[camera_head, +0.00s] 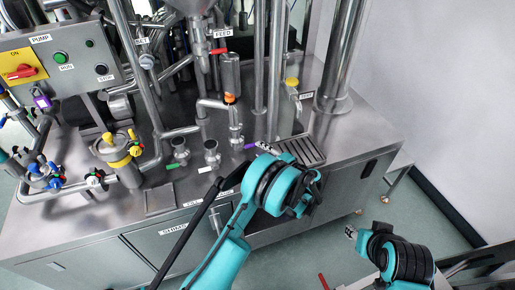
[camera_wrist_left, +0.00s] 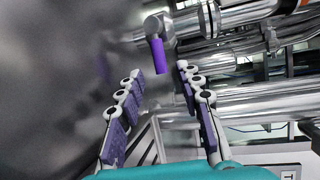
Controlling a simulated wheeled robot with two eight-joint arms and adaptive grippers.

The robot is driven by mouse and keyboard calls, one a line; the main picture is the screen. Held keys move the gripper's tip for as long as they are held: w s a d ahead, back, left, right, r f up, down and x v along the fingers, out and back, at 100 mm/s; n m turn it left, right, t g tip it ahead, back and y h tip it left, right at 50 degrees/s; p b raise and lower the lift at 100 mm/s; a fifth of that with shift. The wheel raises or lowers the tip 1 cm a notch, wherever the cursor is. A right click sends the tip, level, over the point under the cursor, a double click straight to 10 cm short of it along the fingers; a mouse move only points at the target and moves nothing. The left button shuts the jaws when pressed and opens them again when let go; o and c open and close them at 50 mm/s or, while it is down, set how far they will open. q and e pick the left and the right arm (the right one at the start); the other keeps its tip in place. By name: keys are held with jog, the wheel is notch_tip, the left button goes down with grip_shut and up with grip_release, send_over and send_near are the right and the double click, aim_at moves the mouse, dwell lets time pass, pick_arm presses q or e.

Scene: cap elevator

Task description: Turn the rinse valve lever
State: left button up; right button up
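A purple-handled valve lever (camera_head: 248,146) sits at the foot of the vertical pipe with the orange cap. In the left wrist view its purple handle (camera_wrist_left: 158,56) points down from a round metal end, just ahead of the fingertips and lined up with the gap between them. My left gripper (camera_head: 266,147) is beside the lever in the head view; in the wrist view its two purple-padded fingers (camera_wrist_left: 161,74) are apart and nothing is held. No readable label marks this lever as rinse. My right gripper (camera_head: 351,232) is low at the right, clear of the machine; its finger opening is unclear.
A slotted drain tray (camera_head: 303,150) lies right of the left gripper. A green-handled valve (camera_head: 173,166) and a yellow-capped fitting (camera_head: 291,83) stand nearby. Steel pipes (camera_wrist_left: 235,95) crowd the right of the wrist view. Open floor (camera_head: 400,206) lies at the right.

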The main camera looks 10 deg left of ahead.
aim_at(247, 146)
pick_arm(q)
jog(key=shift+b+x, duration=0.35)
jog(key=shift+x, duration=1.55)
jog(key=shift+c, duration=0.4)
grip_shut()
